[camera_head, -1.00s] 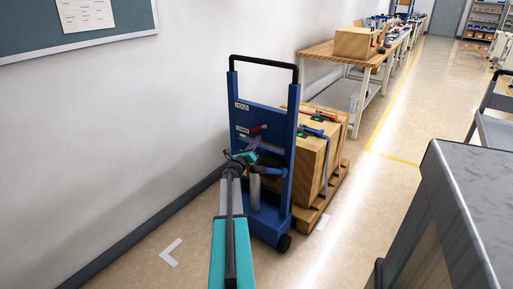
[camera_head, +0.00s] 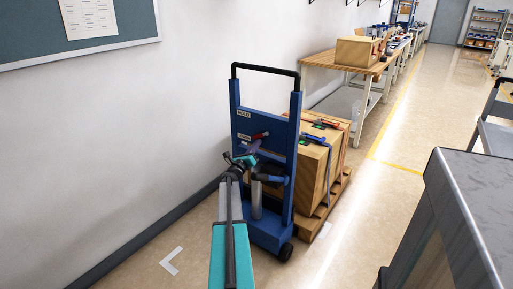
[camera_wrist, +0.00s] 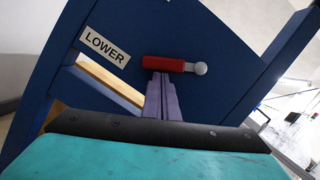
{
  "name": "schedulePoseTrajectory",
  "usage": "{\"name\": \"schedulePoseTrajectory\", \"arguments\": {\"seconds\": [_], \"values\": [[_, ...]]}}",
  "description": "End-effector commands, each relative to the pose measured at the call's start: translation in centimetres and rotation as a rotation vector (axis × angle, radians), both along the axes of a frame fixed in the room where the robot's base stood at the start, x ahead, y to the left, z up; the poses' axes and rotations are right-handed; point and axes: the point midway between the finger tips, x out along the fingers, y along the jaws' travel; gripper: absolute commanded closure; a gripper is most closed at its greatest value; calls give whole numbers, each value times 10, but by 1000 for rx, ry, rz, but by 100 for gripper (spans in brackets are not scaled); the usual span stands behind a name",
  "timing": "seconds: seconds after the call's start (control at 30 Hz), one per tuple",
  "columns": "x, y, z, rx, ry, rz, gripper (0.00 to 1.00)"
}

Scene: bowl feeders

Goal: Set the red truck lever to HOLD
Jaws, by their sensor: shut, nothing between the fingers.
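The blue hand truck (camera_head: 266,124) stands near the wall. It has a HOLD label (camera_head: 244,113) high on its panel and a LOWER label (camera_head: 244,137) below, also seen in the wrist view (camera_wrist: 107,45). The red lever (camera_head: 259,135) lies roughly level with the LOWER label. In the wrist view the red lever (camera_wrist: 164,63) is nearly horizontal, its grey knob to the right. My gripper (camera_head: 257,145) is shut and empty. Its purple fingertips, in the wrist view (camera_wrist: 160,76), are just under the lever's middle; I cannot tell whether they touch.
A wooden crate (camera_head: 309,155) with straps sits on a pallet (camera_head: 334,199) behind the truck. A grey cabinet (camera_head: 470,200) is at the right. A workbench (camera_head: 326,61) stands farther back. The floor between truck and cabinet is clear.

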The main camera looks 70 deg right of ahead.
Motion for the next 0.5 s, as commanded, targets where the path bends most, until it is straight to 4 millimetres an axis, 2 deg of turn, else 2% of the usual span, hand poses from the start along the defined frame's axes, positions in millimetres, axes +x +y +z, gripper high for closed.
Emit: {"name": "schedulePoseTrajectory", "arguments": {"seconds": [0.5], "values": [[4, -1, 1, -14, -48, 1, 100]]}}
